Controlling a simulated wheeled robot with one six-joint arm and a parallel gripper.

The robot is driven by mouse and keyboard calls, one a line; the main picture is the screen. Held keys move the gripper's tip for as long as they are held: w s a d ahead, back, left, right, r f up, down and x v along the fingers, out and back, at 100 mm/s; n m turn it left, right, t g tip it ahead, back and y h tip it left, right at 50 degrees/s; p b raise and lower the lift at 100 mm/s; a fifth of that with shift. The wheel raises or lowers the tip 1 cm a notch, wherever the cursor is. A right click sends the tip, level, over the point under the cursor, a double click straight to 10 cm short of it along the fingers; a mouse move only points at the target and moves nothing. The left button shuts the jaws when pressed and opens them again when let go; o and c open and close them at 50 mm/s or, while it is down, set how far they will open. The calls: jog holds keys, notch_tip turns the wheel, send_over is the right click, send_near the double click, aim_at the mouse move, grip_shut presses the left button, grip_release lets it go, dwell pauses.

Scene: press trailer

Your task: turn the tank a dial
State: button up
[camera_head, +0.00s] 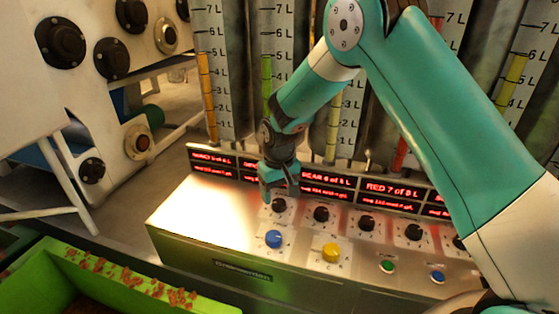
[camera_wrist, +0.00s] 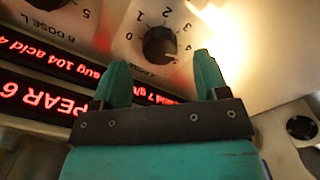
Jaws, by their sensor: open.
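A row of black dials runs along the top of the metal control box. The leftmost black dial (camera_head: 279,205) is just below my gripper (camera_head: 281,190). In the wrist view a black dial (camera_wrist: 160,44) with a numbered white scale is just beyond and between the fingertips of my gripper (camera_wrist: 161,68). The fingers are open, with nothing between them, and they appear apart from the dial. I cannot read its setting surely. The dial's tank letter is not legible.
Other black dials (camera_head: 321,214) continue to the right. Red-lettered displays (camera_head: 391,195) and level tubes stand behind. A green bin (camera_head: 133,290) is at lower left.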

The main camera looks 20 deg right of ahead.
aim_at(279, 203)
notch_tip(279, 203, up, 14)
jog(key=b, duration=0.1)
jog(key=shift+r, duration=0.1)
dwell(0.4)
